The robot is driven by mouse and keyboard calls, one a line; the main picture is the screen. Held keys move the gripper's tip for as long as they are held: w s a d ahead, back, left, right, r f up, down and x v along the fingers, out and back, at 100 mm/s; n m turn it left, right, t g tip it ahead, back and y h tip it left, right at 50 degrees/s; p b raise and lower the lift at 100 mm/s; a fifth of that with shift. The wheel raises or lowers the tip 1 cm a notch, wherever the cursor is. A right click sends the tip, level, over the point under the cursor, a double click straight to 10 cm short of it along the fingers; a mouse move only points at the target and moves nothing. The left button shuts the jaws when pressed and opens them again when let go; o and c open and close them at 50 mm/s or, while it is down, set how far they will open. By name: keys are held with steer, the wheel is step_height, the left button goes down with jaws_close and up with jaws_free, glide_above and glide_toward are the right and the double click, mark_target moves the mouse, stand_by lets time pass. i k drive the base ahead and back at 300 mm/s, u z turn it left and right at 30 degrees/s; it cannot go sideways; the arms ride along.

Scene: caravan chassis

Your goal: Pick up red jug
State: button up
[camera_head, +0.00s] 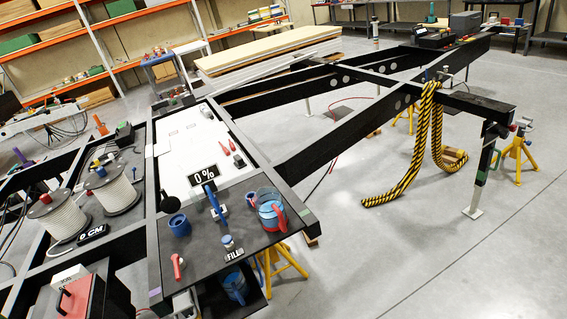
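A jug with a red handle and a bluish see-through body (271,213) stands at the right edge of the dark worktop (215,236). Its red parts face the front and right. A clearer jug (266,194) stands right behind it, and the two overlap, so I cannot tell whether they touch. A blue jug (234,287) is lower down, below the worktop's front edge. My gripper is not in view.
A blue cup (179,225), a blue upright tool (214,202) and a small red-handled item (178,266) share the worktop. Two cable spools (110,190) stand at left. Black chassis beams (335,140) run to the back right. A striped hose (419,145) hangs there.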

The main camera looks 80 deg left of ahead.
mark_target(268, 201)
steer(key=u, duration=0.55)
steer(key=i, duration=1.15)
steer(key=u, duration=0.9)
steer(key=k, duration=0.7)
steer(key=u, duration=0.2)
steer(key=i, duration=0.8)
steer(key=z, duration=0.15)
